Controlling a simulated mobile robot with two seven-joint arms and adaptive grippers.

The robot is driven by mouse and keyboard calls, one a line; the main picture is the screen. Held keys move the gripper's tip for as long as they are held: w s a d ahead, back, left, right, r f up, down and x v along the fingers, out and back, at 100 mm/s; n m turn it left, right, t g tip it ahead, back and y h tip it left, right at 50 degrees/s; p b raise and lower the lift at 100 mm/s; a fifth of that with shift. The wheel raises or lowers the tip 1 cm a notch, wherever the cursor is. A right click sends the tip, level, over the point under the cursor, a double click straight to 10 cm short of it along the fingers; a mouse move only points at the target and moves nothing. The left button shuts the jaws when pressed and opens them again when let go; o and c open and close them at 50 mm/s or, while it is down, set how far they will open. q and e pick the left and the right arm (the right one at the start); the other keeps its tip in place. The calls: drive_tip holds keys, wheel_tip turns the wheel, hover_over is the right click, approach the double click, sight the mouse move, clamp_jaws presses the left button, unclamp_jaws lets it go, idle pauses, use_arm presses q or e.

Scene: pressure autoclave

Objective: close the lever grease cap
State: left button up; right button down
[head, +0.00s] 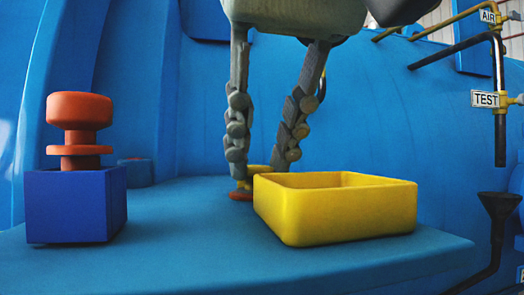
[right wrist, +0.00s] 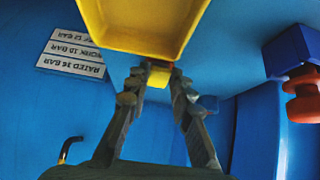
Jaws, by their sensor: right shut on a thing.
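A small yellow piece (head: 259,169), likely the grease cap, shows between my right fingertips behind the yellow tray. A bit of orange-red (head: 240,195) shows low beside it. My right gripper (head: 260,172) comes down from above and is shut on the yellow piece. In the right wrist view, the yellow piece (right wrist: 158,78) sits between the fingertips of the gripper (right wrist: 155,86), just beyond the tray's edge. The tray hides the lower part of the piece in the head view, and I cannot make out a lever. My left gripper is not in view.
The yellow tray (head: 335,215) stands close in front of the gripper on the blue ledge (head: 180,255). A dark blue block (head: 75,205) with an orange-red knob (head: 80,112) stands at left. Pipes with a TEST tag (head: 485,99) and a black funnel (head: 499,203) are at right.

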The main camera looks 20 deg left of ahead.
drive_tip(key=c, duration=1.3)
unclamp_jaws()
wheel_tip(320, 180, up, 10)
drive_tip(key=shift+r, duration=0.1)
